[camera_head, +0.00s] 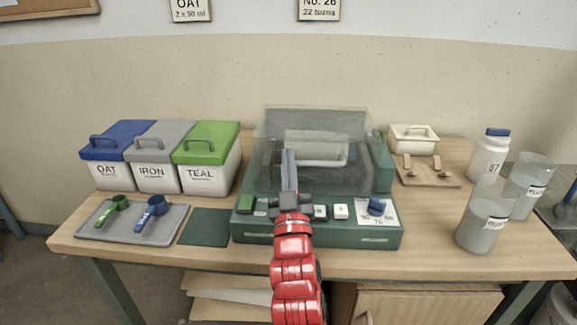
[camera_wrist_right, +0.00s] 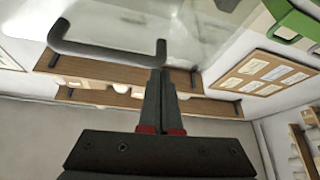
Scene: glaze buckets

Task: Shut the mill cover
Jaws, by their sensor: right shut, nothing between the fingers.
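The mill (camera_head: 330,232) is a green machine in the middle of the table. Its clear, greyish cover (camera_head: 275,125) stands up at the back, over a pale drum (camera_head: 300,140); I cannot tell exactly how far it is raised. My right gripper (camera_head: 288,155) is in front of the cover, fingers shut and empty, reaching up from the front edge. In the right wrist view, the shut fingertips (camera_wrist_right: 161,75) are at the right end of the cover's dark bar handle (camera_wrist_right: 105,51); whether they touch is unclear. My left gripper is not in view.
Lidded OAT, IRON and TEAL buckets (camera_head: 154,177) stand left, behind a grey tray (camera_head: 155,238) with two scoops. Buttons and a blue knob (camera_head: 376,206) line the mill's front. Right are a white tub (camera_head: 413,139), a blue-capped bottle (camera_head: 489,158) and clear beakers (camera_head: 482,225).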

